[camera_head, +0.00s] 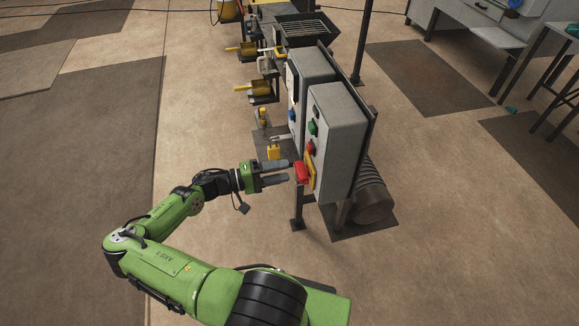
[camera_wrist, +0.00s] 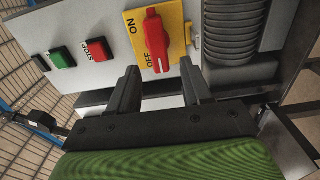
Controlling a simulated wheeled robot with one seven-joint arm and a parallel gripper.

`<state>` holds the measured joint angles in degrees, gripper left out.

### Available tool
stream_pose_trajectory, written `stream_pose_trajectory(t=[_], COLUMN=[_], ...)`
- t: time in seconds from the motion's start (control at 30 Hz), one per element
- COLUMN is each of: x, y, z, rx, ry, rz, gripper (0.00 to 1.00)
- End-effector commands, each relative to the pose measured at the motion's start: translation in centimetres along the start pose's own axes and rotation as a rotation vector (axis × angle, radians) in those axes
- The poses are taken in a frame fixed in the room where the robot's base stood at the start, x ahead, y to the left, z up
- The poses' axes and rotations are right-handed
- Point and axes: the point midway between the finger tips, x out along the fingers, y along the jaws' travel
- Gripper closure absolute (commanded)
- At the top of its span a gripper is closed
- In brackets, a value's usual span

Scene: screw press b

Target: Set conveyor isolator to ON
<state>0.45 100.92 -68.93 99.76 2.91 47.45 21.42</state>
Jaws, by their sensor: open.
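The conveyor isolator is a red rotary handle (camera_head: 301,173) on a yellow plate (camera_head: 311,168), low on the front grey box. In the wrist view, the red handle (camera_wrist: 156,42) stands nearly upright in the picture on the yellow plate (camera_wrist: 179,26). Its lower end is beside the OFF label; the ON label is to the left of the handle. My gripper (camera_head: 287,173) is open just in front of the handle. In the wrist view, my gripper (camera_wrist: 159,66) has its fingers apart, with the handle ahead of the gap. I cannot tell if they touch it.
A red STOP button (camera_wrist: 98,50) and a green button (camera_wrist: 62,57) sit beside the plate. The grey box (camera_head: 337,125) stands on a metal frame, with a ribbed cylinder (camera_head: 371,195) behind it. Yellow-handled parts (camera_head: 262,88) are further along.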

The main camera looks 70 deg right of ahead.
Motion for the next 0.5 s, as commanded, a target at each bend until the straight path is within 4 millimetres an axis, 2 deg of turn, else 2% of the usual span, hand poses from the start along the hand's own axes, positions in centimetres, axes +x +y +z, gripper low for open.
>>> stream_pose_trajectory(t=[0.1, 0.2, 0.47, 0.5], x=[2.2, 3.1, 3.3, 3.3], y=[0.2, 0.1, 0.0, 0.0], z=[0.1, 0.0, 0.0, 0.0], rx=[0.000, 0.000, 0.001, 0.001], ry=[-0.003, -0.001, 0.000, 0.000], rz=[0.002, 0.000, -0.001, -0.001], gripper=[0.51, 0.51, 0.51, 0.54])
